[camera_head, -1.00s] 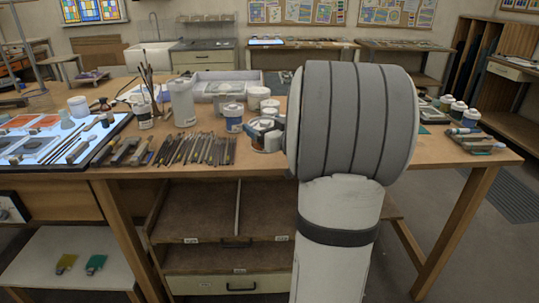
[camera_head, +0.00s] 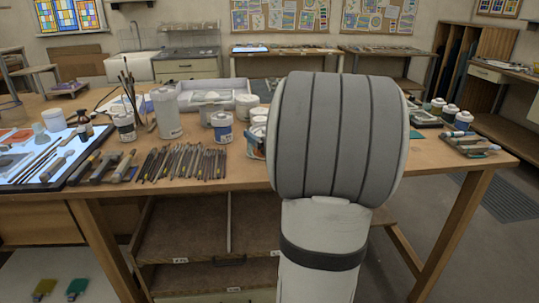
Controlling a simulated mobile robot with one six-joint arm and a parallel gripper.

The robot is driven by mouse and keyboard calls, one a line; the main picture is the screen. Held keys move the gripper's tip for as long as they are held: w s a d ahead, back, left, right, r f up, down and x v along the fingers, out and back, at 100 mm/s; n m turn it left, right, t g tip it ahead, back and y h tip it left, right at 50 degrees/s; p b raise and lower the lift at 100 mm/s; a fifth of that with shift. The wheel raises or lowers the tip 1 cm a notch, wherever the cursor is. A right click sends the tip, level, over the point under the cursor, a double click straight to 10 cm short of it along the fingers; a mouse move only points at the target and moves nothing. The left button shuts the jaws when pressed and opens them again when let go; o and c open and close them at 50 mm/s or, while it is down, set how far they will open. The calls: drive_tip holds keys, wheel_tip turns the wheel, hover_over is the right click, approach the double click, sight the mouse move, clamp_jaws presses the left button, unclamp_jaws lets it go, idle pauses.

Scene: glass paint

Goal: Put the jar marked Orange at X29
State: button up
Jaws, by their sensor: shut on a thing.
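My arm (camera_head: 335,140) stands large in front of the table, with its grey ribbed joint covering the table's middle right. My gripper does not show; it is hidden behind the arm or out of the picture. Several jars stand on the wooden table (camera_head: 230,178), among them a blue-banded jar (camera_head: 222,127), a tall white jar (camera_head: 166,115) and a small labelled jar (camera_head: 125,127). More small jars (camera_head: 449,113) stand at the right end. The lettering is too small to read, so I cannot tell which jar is marked Orange. No X29 mark is legible.
Brushes and tools (camera_head: 182,163) lie along the table's front left. A lit panel (camera_head: 35,160) with tools is at the far left, and a white tray (camera_head: 243,98) behind the jars. Open labelled drawers (camera_head: 182,240) are below. Floor is free at the right.

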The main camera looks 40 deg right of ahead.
drive_tip(key=shift+s+f+b, duration=0.1)
drive_tip(key=shift+f+b, duration=0.25)
drive_tip(key=shift+f, duration=2.05)
drive_tip(key=shift+f, duration=0.2)
drive_tip(key=o, duration=0.7)
drive_tip(key=shift+f, duration=0.1)
drive_tip(key=shift+o, duration=1.2)
